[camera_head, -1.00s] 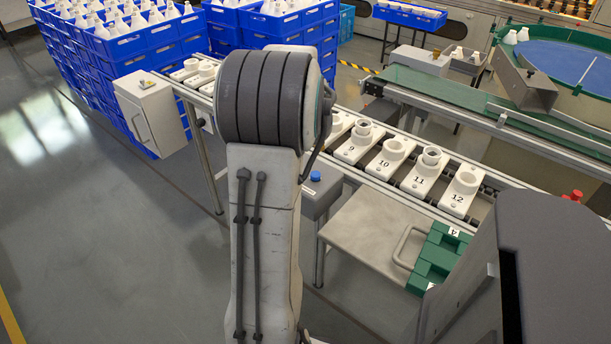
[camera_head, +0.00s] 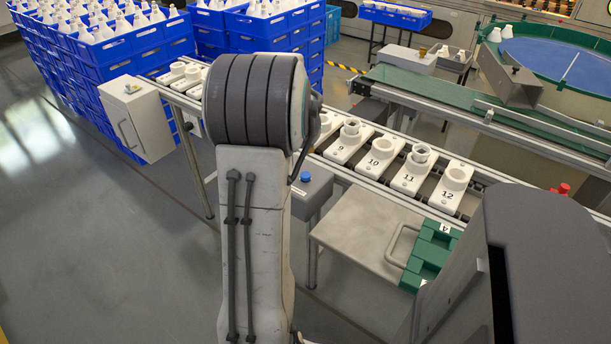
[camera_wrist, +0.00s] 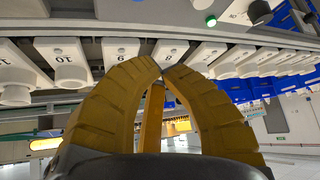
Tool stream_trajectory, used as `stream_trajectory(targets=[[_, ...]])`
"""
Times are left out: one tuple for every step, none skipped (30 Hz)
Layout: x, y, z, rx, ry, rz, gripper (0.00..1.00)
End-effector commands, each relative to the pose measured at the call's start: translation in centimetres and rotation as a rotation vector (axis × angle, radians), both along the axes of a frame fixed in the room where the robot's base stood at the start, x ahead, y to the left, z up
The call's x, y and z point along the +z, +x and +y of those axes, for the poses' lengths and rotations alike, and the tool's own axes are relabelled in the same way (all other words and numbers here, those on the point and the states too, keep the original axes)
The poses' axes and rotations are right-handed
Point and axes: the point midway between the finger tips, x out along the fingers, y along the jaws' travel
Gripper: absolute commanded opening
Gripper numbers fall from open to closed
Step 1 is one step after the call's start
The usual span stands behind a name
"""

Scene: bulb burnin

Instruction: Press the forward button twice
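A blue round button (camera_head: 305,177) sits on top of a grey box (camera_head: 312,190) at the front side of the conveyor, just right of my arm in the head view. In the wrist view a green button (camera_wrist: 211,20) and a black knob (camera_wrist: 258,12) show on a pale panel at the top. I cannot read which is the forward button. My gripper (camera_wrist: 163,68) has yellow ribbed fingers whose tips come together, with nothing seen between them. The tips appear below and left of the green button, in front of numbered carriers. In the head view my arm hides the gripper.
White numbered carriers (camera_head: 381,153) line the conveyor. A pale cabinet (camera_head: 140,118) stands at the conveyor's left end. Stacked blue crates (camera_head: 120,60) stand behind. The floor at left is clear.

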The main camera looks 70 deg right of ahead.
Motion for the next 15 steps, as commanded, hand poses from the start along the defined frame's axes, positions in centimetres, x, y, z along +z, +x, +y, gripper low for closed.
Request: stream_trajectory(targets=[[-0.9,0.0,0.1,0.000,0.004,0.001,0.00],[-1.2,0.0,0.0,0.000,0.004,0.001,0.00],[-1.7,0.0,0.1,0.000,0.004,0.001,0.00],[-2.1,0.0,0.1,0.000,0.005,0.001,0.00],[-2.4,0.0,0.1,0.000,0.004,0.001,0.00],[-3.1,0.0,0.0,0.000,0.002,0.000,0.00],[-3.6,0.0,0.0,0.000,0.002,0.000,0.00],[-3.9,0.0,0.0,0.000,0.002,0.000,0.00],[-4.4,0.0,0.0,0.000,0.002,0.000,0.00],[-4.7,0.0,0.0,0.000,0.002,0.000,0.00],[-5.0,0.0,0.0,0.000,0.001,0.000,0.00],[-5.3,0.0,0.0,0.000,0.000,0.000,0.00],[-5.5,0.0,0.0,0.000,0.000,0.000,0.00],[-5.7,0.0,0.0,0.000,0.000,0.000,0.00],[-5.9,0.0,0.0,0.000,0.000,0.000,0.00]])
